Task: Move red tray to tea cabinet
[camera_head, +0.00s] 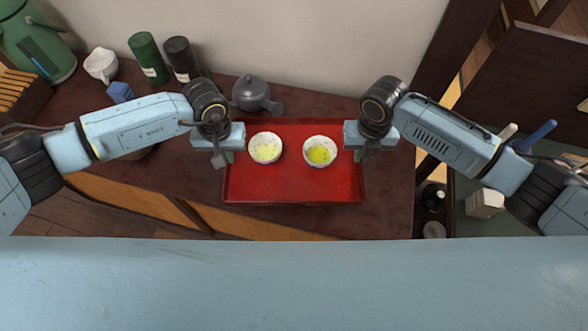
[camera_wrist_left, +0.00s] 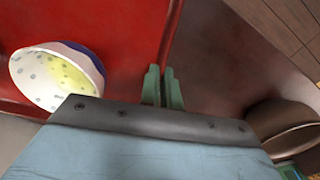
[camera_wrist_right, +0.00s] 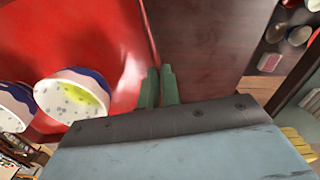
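The red tray (camera_head: 290,188) is level over the dark wooden cabinet top (camera_head: 388,205). I cannot tell whether it touches the top. Two white bowls with yellow-green contents stand on it, a left bowl (camera_head: 265,147) and a right bowl (camera_head: 320,151). My left gripper (camera_head: 229,157) is at the tray's left rim, its green fingers (camera_wrist_left: 163,88) closed around the rim. My right gripper (camera_head: 357,155) is at the right rim, its fingers (camera_wrist_right: 158,87) closed around it likewise. The left bowl also shows in the left wrist view (camera_wrist_left: 38,75).
A grey teapot (camera_head: 252,93) stands just behind the tray. A green canister (camera_head: 148,58), a black canister (camera_head: 181,57), a white pitcher (camera_head: 101,65) and a green flask (camera_head: 35,42) stand at the back left.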

